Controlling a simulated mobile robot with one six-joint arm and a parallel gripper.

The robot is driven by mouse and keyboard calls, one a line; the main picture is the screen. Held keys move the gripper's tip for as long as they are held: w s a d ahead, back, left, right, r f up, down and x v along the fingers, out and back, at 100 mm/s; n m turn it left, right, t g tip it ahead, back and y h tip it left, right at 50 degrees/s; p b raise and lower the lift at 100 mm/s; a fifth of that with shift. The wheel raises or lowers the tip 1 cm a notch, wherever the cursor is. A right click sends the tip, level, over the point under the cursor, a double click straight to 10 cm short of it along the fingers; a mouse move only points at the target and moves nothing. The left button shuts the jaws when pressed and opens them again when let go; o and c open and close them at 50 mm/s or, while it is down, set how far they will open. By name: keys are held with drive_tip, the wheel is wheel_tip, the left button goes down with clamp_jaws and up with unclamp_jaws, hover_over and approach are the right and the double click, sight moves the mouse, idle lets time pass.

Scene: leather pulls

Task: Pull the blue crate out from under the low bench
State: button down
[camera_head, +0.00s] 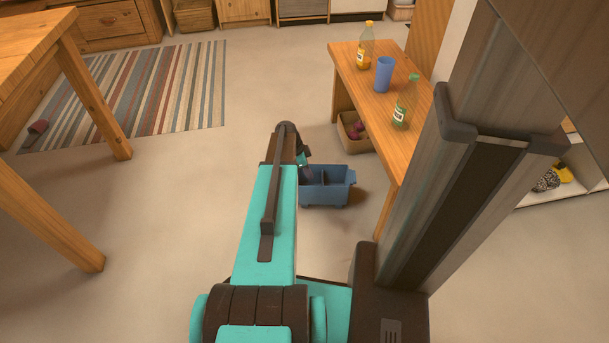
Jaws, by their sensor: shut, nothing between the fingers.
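The blue crate (325,195) stands upright on the floor just left of the low wooden bench (372,100). All of its visible body lies outside the bench's left edge, with its right end close to the near bench leg (387,212). A divider shows inside the crate. My gripper (307,172) is shut and empty, at the crate's upper left end. My arm partly hides it, and I cannot tell whether it touches the crate.
A yellow bottle (365,46), a blue cup (384,75) and a green bottle (404,102) stand on the bench. A cardboard box (353,137) with dark red items sits behind the crate. A wooden table (35,45) is at left.

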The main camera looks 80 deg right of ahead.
drive_tip(key=p+v, duration=0.2)
drive_tip(key=v, duration=0.6)
drive_tip(key=shift+w+r, duration=0.3)
drive_tip(key=shift+r, duration=0.05)
drive_tip(key=shift+w+a, duration=0.1)
